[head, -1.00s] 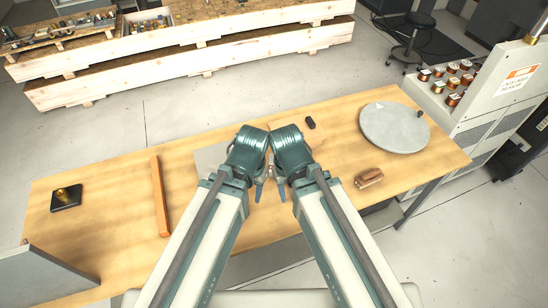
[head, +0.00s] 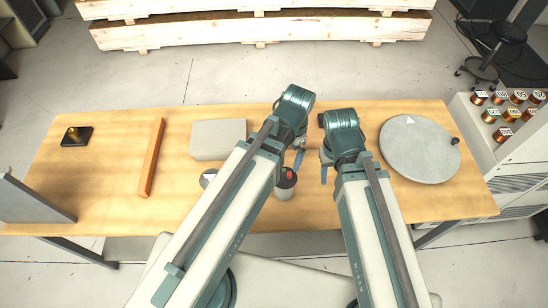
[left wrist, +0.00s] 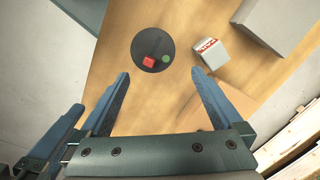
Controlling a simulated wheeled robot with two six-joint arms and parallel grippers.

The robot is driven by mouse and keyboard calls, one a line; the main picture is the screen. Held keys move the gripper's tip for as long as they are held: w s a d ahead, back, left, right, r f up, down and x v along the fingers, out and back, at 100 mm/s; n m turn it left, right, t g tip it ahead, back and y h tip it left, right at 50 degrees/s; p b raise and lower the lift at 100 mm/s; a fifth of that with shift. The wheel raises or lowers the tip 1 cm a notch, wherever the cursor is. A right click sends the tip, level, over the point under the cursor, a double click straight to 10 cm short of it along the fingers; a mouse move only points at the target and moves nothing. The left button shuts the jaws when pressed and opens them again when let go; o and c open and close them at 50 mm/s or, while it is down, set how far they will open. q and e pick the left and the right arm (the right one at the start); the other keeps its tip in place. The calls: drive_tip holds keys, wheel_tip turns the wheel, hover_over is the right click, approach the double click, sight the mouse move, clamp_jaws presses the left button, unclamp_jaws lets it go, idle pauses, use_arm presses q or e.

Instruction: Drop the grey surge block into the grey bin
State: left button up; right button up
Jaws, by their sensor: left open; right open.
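A grey block with a red-and-white label (left wrist: 211,55), likely the surge block, lies on the table beside the bin in the left wrist view.
On the wooden table (head: 100,185) are a grey box (head: 218,135), an orange bar (head: 151,158), a black block with a brass knob (head: 76,137) and a large grey disc (head: 418,150). The left table part is mostly clear.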

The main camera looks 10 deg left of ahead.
use_arm(q)
drive_tip(key=w+a+f+m+b, duration=0.1)
drive_tip(key=w+a+m, duration=0.1)
drive_tip(key=w+m, duration=0.1)
drive_tip(key=w+a+f+m+b, duration=0.1)
drive_tip(key=w+a+f+m, duration=0.1)
drive_tip(key=w+a+m, duration=0.1)
drive_tip(key=w+a+f+m+h+b, duration=0.1)
drive_tip(key=w+a+m, duration=0.2)
drive_tip(key=w+m, duration=0.1)
drive_tip(key=shift+f+b, duration=0.3)
drive_tip(key=shift+b, duration=0.05)
drive_tip(key=shift+w+a+f+m, duration=0.1)
drive_tip(key=shift+w+a+m, duration=0.2)
drive_tip(key=shift+m, duration=0.3)
wheel_tip(320, 180, down, 9)
drive_tip(key=b, duration=0.9)
drive_tip(key=shift+s, duration=0.1)
use_arm(e)
wheel_tip(320, 180, down, 13)
drive_tip(key=shift+a+f, duration=0.1)
drive_tip(key=shift+f, duration=0.1)
use_arm(q)
drive_tip(key=f+b, duration=0.5)
drive_tip(key=shift+s, duration=0.3)
use_arm(e)
wheel_tip(320, 180, down, 5)
drive_tip(key=shift+f, duration=0.1)
use_arm(q)
drive_tip(key=shift+r, duration=0.1)
